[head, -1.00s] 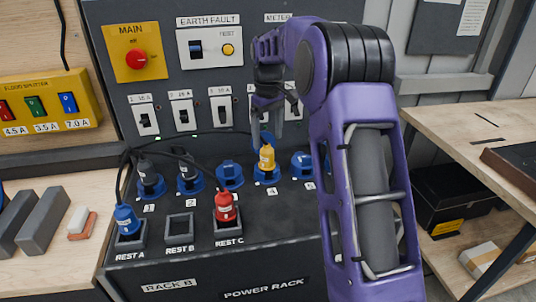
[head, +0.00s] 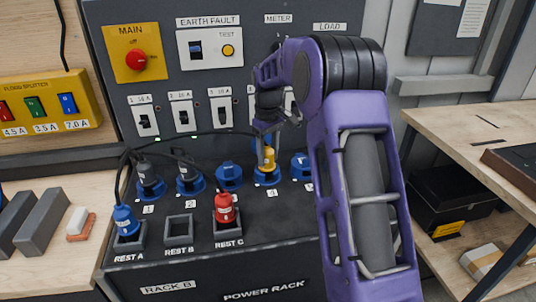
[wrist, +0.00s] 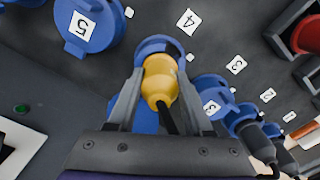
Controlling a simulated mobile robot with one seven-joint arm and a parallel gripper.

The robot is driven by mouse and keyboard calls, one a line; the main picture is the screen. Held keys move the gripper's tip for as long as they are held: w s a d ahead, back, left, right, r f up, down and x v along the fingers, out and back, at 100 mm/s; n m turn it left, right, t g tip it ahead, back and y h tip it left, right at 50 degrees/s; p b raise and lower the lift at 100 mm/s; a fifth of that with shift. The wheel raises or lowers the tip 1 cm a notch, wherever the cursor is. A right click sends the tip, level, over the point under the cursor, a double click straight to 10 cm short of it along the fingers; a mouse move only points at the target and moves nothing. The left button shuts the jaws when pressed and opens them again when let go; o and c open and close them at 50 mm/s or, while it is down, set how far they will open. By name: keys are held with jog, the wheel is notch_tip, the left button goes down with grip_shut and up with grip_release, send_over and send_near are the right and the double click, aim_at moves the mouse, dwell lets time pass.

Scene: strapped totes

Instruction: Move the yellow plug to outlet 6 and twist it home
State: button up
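The yellow plug (head: 269,157) stands upright in the blue outlet 4 (head: 266,178) on the sloped rack top. In the wrist view the yellow plug (wrist: 160,82) sits between my two grey fingers, with a dark cable running from its back. My gripper (wrist: 162,72) is down around the plug, one finger on each side. The fingertips are close to its sides; contact is unclear. In the head view my gripper (head: 268,150) is partly hidden by my arm. Outlet 5 (head: 300,165) has a blue lid, seen also in the wrist view (wrist: 88,25). Outlet 6 is not visible; my arm covers that area.
Dark plugs stand in outlet 1 (head: 150,187) and outlet 2 (head: 189,183). Outlet 3 (head: 229,176) holds no plug. A blue plug (head: 125,220) is in rest A and a red plug (head: 224,208) in rest C. Rest B (head: 179,229) is empty. Black cables loop above the outlets.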

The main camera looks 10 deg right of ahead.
grip_shut()
jog(key=shift+r, duration=0.1)
jog(key=shift+n+p, duration=0.85)
jog(key=shift+n, duration=0.65)
jog(key=shift+d, duration=0.1)
jog(key=shift+w+n, duration=0.1)
jog(key=shift+n, duration=1.4)
